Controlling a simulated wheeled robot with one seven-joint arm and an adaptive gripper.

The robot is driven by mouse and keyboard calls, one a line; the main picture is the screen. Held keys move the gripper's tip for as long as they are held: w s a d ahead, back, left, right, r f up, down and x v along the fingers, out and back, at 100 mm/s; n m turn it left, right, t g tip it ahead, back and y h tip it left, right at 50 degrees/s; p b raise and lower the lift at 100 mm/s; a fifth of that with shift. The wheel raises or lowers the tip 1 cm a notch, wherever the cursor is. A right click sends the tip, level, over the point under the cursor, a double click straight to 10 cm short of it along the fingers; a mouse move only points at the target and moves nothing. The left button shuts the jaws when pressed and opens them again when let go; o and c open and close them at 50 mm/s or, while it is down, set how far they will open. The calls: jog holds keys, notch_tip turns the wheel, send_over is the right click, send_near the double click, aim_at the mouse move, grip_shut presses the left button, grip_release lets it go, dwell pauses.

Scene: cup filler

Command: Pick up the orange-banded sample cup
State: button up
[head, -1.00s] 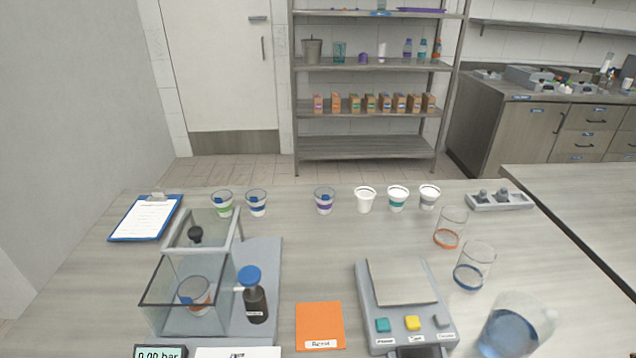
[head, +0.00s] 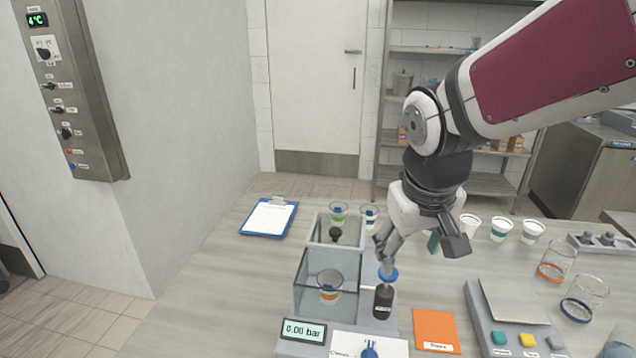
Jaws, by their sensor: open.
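The orange-banded sample cup (head: 329,288) stands upright inside the clear-walled chamber (head: 297,297) of the grey filler device, in the head view. The chamber's walls surround the cup; its top appears open, with the lid frame (head: 315,227) raised behind. My gripper (head: 418,254) is open and empty, pointing down, to the right of the chamber and higher than the cup. One finger is close to the blue-capped dark bottle (head: 384,300); I cannot tell whether they touch.
An orange mat (head: 436,330) and a scale (head: 512,300) lie to the right. Other banded cups (head: 502,229) stand along the back of the table. A blue clipboard (head: 269,217) lies at the back left. A pressure display (head: 304,331) reads 0.00 bar in front.

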jog(key=n+y+p, duration=0.1)
jog(key=n+y, duration=0.1)
send_near(331, 280)
notch_tip(331, 280, up, 2)
jog(key=shift+g, duration=0.3)
jog(key=x, duration=0.8)
jog(key=shift+w+d, duration=0.1)
jog(key=shift+d, duration=0.05)
jog(key=shift+x, duration=2.9)
jog(key=c, duration=1)
